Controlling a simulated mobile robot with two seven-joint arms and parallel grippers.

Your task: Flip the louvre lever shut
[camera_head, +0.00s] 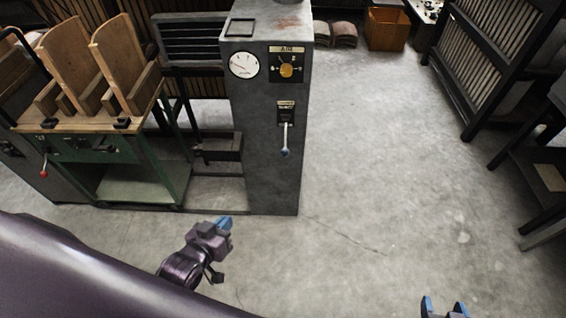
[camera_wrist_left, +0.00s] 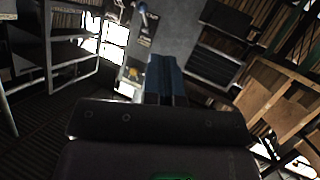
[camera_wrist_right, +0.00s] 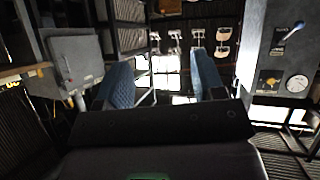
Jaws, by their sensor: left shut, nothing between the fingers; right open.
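The louvre lever (camera_head: 285,139) is a pale handle with a blue knob, hanging down from a dark plate on the front of the grey cabinet (camera_head: 267,181). It also shows upside down at the top of the left wrist view (camera_wrist_left: 143,12) and at the right of the right wrist view (camera_wrist_right: 293,33). My left gripper (camera_head: 224,224) has blue fingertips, shut and empty, in front of the cabinet and left of the lever, apart from it. My right gripper (camera_head: 444,307) is open and empty at the bottom right, far from the lever.
A round gauge (camera_head: 244,65) and a yellow knob (camera_head: 287,70) sit above the lever. A green-framed bench (camera_head: 110,152) with wooden pieces stands left of the cabinet. A dark slatted rack (camera_head: 492,60) stands at the right. The floor between is clear.

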